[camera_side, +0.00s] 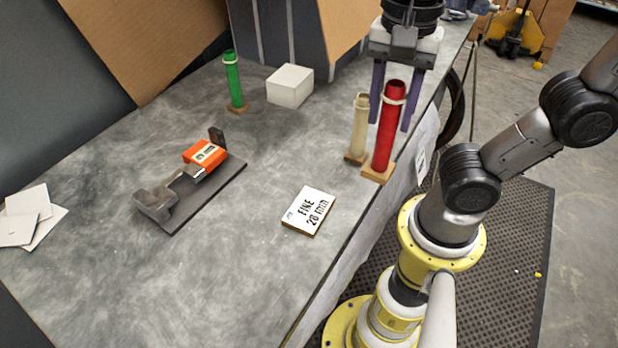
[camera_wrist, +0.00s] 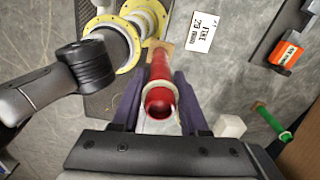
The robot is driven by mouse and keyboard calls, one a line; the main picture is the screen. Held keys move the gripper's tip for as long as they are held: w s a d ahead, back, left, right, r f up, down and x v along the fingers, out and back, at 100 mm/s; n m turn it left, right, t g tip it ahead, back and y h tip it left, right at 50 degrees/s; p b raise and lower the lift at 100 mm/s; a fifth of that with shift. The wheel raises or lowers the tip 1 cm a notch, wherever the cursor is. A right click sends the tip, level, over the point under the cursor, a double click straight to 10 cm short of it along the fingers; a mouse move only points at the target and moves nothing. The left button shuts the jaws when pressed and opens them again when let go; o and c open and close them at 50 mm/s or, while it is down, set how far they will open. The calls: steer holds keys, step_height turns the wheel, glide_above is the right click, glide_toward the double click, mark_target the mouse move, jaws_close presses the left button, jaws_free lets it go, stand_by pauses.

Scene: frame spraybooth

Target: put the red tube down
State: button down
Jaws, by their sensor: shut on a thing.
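The red tube (camera_side: 389,130) is upright on a small wooden foot (camera_side: 377,173), with a pale ring near its top. My gripper (camera_side: 389,124) is above it in the side view, its purple fingers on either side of the tube, shut on it. In the wrist view the red tube (camera_wrist: 160,92) lies between the fingers of my gripper (camera_wrist: 158,88), its open mouth towards the camera. Its foot shows at the bench's right edge in the side view; I cannot tell whether it touches the bench.
A beige tube (camera_side: 359,125) stands close left of the red one. A "FINE 20 mm" sign (camera_side: 308,211) lies in front. A green tube (camera_side: 234,82), a white block (camera_side: 290,86), an orange piece on a dark fixture (camera_side: 205,153) and white tiles (camera_side: 22,228) are farther left.

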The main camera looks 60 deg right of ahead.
steer(key=w+a+f, duration=0.4)
steer(key=w+f, duration=0.6)
steer(key=f, duration=0.2)
steer(key=shift+w+a, duration=0.2)
steer(key=shift+w, duration=0.2)
steer(key=shift+c, duration=2.1)
jaws_free()
steer(key=shift+f, duration=0.15)
